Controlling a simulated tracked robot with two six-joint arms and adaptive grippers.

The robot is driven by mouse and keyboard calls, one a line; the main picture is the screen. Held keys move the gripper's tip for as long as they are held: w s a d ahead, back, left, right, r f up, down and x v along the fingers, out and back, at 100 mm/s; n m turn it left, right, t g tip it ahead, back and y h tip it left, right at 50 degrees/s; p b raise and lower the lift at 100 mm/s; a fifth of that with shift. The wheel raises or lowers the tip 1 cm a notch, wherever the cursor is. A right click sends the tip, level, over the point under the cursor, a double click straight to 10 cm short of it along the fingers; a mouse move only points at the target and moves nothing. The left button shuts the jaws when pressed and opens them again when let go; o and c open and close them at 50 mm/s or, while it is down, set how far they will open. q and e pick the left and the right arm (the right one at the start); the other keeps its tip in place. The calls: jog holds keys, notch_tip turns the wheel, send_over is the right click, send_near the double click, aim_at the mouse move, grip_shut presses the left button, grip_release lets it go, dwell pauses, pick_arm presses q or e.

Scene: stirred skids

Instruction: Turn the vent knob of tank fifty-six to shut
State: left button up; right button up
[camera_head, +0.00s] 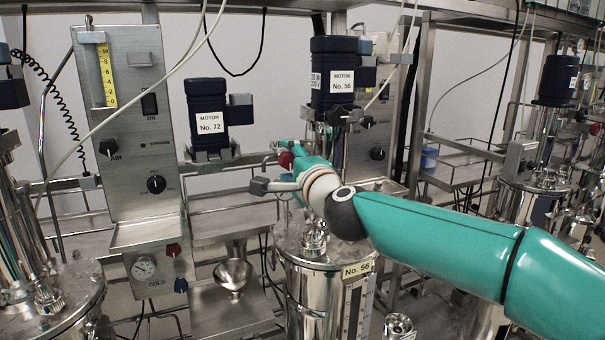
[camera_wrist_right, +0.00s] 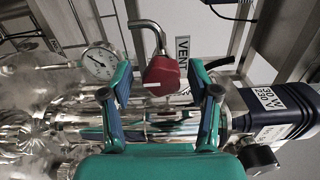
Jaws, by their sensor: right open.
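Tank fifty-six (camera_head: 308,300) is the steel vessel in the lower middle of the head view, with a "No. 56" label (camera_head: 357,269). A red knob (camera_head: 286,160) shows above it, just left of my right gripper (camera_head: 293,153). In the right wrist view the red knob (camera_wrist_right: 163,76) stands beside a "VENT" label (camera_wrist_right: 183,52), with a bent metal tube joining it. My right gripper (camera_wrist_right: 161,72) is open, with one finger on each side of the knob and a gap to both. Contact is not visible. My wrist hides part of the gripper in the head view. My left gripper is out of view.
Motor No. 56 (camera_head: 333,75) stands above the tank, and motor No. 72 (camera_head: 208,112) is to its left. A control panel (camera_head: 130,130) stands further left. In the wrist view a gauge (camera_wrist_right: 100,63) is left of the fingers and a dark motor (camera_wrist_right: 270,110) is right.

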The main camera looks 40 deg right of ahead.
jog(key=v, duration=1.1)
jog(key=shift+s, duration=0.15)
jog(key=shift+f, duration=0.2)
